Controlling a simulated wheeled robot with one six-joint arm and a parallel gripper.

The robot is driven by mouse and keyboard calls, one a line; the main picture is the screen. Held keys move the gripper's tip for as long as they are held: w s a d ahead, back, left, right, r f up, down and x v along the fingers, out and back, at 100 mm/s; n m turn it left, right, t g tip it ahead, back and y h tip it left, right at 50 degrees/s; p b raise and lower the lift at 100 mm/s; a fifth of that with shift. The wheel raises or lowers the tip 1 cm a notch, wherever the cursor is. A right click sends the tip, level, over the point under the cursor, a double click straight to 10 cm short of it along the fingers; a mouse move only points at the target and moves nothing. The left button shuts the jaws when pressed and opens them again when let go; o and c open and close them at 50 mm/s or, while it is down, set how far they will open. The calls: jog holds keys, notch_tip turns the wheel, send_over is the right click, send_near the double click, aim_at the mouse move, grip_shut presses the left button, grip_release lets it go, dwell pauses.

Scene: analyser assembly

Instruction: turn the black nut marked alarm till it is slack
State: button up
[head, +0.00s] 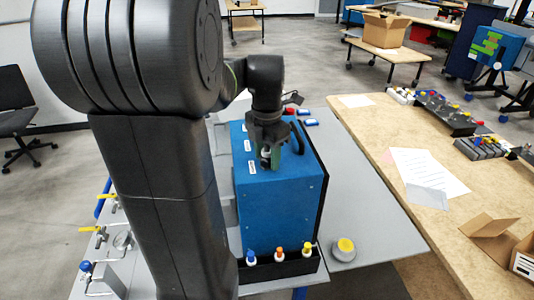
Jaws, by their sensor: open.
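The blue analyser box (275,215) stands on the grey table in the middle of the head view. A row of small white labels (252,167) runs along the left part of its top; their print is too small to read. My gripper (268,158) points down over the top, just right of the labels, with its jaws open. A small pale part shows between the fingers, but I cannot tell whether they touch it. No black nut marked alarm can be made out; my gripper and arm hide part of the top.
A black handle (298,138) stands on the box top, right of my gripper. A black rack with small bottles (279,254) is at the box's front. A yellow-topped round thing (344,248) sits on the grey table (375,225). A wooden bench (405,165) is at right.

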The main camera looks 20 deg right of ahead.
jog(key=shift+r+m+p, duration=0.1)
jog(key=shift+m+p, duration=0.25)
jog(key=shift+m, duration=0.75)
jog(key=m, duration=0.4)
jog(key=shift+p, duration=0.4)
jog(key=m, duration=0.3)
jog(key=shift+p, duration=0.3)
jog(key=m, duration=0.4)
jog(key=shift+m+p, duration=0.3)
jog(key=shift+p, duration=0.05)
jog(key=m, duration=1)
jog(key=shift+w, duration=0.1)
